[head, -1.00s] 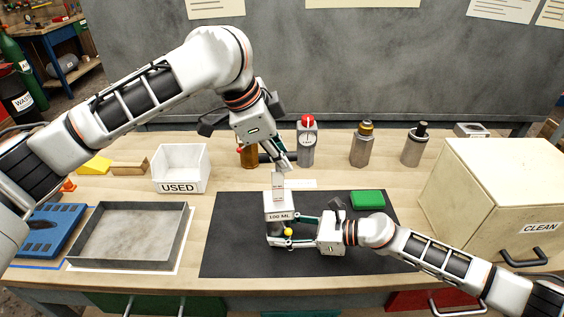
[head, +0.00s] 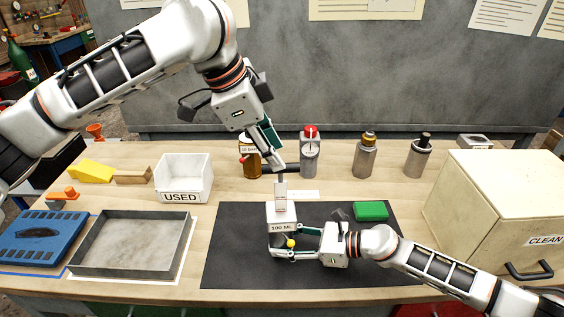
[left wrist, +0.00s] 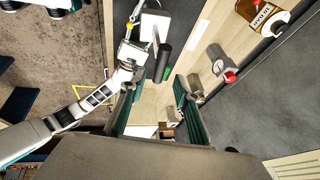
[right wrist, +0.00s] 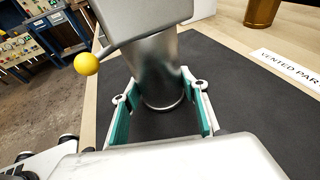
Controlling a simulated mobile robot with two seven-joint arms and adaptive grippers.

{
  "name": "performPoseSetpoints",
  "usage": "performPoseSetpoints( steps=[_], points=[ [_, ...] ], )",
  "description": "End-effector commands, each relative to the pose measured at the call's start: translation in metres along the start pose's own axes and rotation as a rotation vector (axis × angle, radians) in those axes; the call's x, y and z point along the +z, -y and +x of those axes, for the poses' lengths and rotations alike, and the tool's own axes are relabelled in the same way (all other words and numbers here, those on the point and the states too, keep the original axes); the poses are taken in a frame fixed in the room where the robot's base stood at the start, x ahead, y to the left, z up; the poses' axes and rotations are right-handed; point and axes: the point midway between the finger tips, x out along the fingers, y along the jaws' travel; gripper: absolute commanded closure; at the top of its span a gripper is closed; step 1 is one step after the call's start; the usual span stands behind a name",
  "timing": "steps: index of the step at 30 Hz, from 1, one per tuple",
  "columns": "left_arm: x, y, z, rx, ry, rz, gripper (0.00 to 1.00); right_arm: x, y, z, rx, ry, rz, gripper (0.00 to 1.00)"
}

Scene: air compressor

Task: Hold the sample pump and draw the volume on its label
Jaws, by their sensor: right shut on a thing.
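The sample pump (head: 282,219) stands on the black mat, a metal cylinder with a white "100 ML" block on top and a pale upright shaft. A yellow ball (head: 291,243) sticks out at its side. My right gripper (head: 283,252) is shut on its metal barrel (right wrist: 158,75), a finger on each side. A black bar handle (left wrist: 163,62) shows above the pump in the left wrist view. My left gripper (head: 279,155) is above the pump, near that handle. In the left wrist view its fingers (left wrist: 157,108) are apart with nothing clasped. Graduations on the shaft are unreadable.
An amber bottle (head: 251,163), a red-topped canister (head: 310,155) and two metal bottles stand behind the mat. A "USED" box (head: 182,178) and a grey tray (head: 133,244) are left. A green block (head: 371,211) and a "CLEAN" box (head: 500,205) are right.

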Motion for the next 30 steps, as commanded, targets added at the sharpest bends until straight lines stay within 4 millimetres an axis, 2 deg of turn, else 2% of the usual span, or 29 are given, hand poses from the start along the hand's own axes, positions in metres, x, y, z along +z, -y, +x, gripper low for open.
performPoseSetpoints(
  steps=[3, 9, 14, 24, 25, 27, 30],
  points=[
    [0.000, 0.001, -0.024, -0.004, 0.001, 0.000, 0.68, -0.001, -0.002, 0.001, 0.003, -0.001, 0.002, 0.74],
    [0.000, 0.000, -0.049, -0.002, 0.000, -0.001, 0.68, -0.001, -0.002, 0.001, 0.003, -0.001, 0.002, 0.74],
    [0.000, -0.001, -0.055, 0.001, 0.000, 0.000, 0.68, -0.001, -0.002, 0.001, 0.003, 0.000, 0.002, 0.74],
    [0.000, -0.001, -0.056, 0.001, -0.001, 0.000, 0.68, -0.001, -0.002, 0.001, 0.003, 0.000, 0.002, 0.74],
    [0.000, -0.001, -0.056, 0.001, -0.001, 0.000, 0.68, -0.001, -0.002, 0.001, 0.003, 0.000, 0.002, 0.52],
    [0.000, -0.001, -0.056, 0.001, -0.001, 0.000, 0.68, -0.001, -0.002, 0.001, 0.003, 0.000, 0.002, 0.37],
    [0.000, -0.001, -0.056, 0.001, -0.001, 0.000, 0.68, 0.000, -0.001, 0.001, 0.002, 0.000, 0.001, 0.37]
  ],
)
